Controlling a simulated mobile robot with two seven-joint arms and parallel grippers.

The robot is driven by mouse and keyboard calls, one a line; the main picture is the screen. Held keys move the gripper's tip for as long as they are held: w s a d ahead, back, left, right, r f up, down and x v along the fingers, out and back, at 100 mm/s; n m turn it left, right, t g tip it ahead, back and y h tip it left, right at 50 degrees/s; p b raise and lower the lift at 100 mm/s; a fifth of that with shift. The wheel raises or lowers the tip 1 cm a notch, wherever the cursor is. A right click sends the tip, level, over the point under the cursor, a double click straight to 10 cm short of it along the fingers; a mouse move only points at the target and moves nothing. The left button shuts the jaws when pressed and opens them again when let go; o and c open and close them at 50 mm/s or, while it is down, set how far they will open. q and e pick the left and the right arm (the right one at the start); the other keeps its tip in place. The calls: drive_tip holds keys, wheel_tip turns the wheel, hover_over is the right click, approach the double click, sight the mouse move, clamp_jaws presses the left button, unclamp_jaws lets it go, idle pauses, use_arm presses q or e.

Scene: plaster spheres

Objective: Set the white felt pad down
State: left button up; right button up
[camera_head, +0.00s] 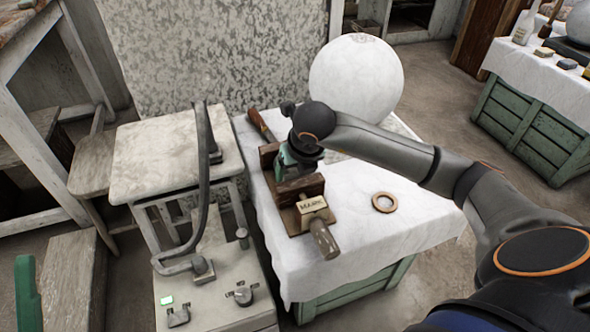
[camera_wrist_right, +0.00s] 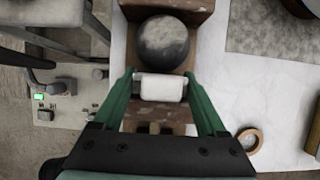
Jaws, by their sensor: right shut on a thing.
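The white felt pad (camera_wrist_right: 161,88) is between the green fingertips of my right gripper (camera_wrist_right: 162,90) in the right wrist view, and the gripper is shut on it. Just past the pad, a mottled grey sphere (camera_wrist_right: 165,42) sits in a wooden holder; I cannot tell whether they touch. In the head view my right gripper (camera_head: 296,158) is over the wooden holder (camera_head: 300,190), and the pad and grey sphere are hidden there. A green piece (camera_head: 27,290) at the lower left edge looks like a finger of my left gripper; its jaws do not show.
A large white sphere (camera_head: 355,78) stands at the back of the white-clothed table (camera_head: 400,235). A wooden ring (camera_head: 384,202) lies on the cloth, with clear cloth around it. A labelled block (camera_head: 313,204) is at the holder's front. A grey machine (camera_head: 215,275) with a bent pipe stands left.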

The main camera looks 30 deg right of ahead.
drive_tip(key=shift+f+b, duration=0.45)
drive_tip(key=shift+f, duration=0.15)
drive_tip(key=o, duration=1.3)
drive_tip(key=shift+r, duration=0.15)
drive_tip(key=shift+r+p, duration=1.45)
drive_tip(key=shift+r, duration=0.55)
